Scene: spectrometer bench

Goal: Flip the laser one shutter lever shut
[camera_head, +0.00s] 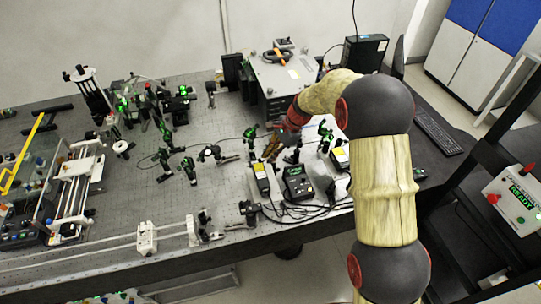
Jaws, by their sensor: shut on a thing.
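My gripper (272,150) reaches down to the bench, left of my arm's red wrist. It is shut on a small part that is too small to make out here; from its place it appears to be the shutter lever. The lever's angle cannot be told.
A black controller with a green display (297,184) and loose cables lie between the labelled boxes. Small optic mounts (188,168) crowd the bench to the left. A grey cabinet-like instrument (285,75) stands behind.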

